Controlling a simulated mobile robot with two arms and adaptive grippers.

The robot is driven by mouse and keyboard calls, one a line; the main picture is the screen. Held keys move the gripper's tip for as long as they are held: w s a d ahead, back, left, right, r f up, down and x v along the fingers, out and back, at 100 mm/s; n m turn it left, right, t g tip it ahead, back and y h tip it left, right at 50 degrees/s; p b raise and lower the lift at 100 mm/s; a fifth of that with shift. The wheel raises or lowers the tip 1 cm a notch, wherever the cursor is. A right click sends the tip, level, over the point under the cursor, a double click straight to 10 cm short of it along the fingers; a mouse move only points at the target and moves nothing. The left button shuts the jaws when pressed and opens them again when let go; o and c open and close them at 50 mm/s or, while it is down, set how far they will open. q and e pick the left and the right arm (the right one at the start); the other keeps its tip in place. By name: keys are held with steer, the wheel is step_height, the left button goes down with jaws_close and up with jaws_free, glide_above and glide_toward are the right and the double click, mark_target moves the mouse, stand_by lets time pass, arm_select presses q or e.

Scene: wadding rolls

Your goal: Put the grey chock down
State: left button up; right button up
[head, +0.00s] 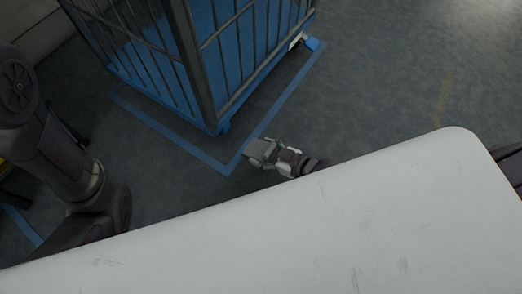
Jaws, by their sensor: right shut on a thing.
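The grey chock (260,149) is a small grey block just beyond the far edge of the white surface. My right gripper (273,153) is shut on it. The chock shows over the corner of the blue floor line, near the front corner of the blue cage trolley. I cannot tell whether the chock touches the floor or is held above it. My left arm comes in at the left edge, but its gripper is not in view.
The blue cage trolley (195,55) with dark bars stands at the top inside a blue line (183,142) on the floor. A white surface (330,230) fills the lower part and hides much of my right arm. The grey floor (390,90) to the right is clear.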

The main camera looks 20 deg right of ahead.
mark_target(259, 143)
steer(key=w+f+b, duration=0.2)
steer(key=w, duration=0.1)
steer(key=shift+w+f, duration=0.2)
steer(key=shift+w+f+b, duration=0.15)
steer(key=shift+w+b, duration=0.2)
steer(key=shift+w, duration=0.2)
steer(key=shift+f+b, duration=1.95)
steer(key=shift+f, duration=0.1)
steer(key=o, duration=1.5)
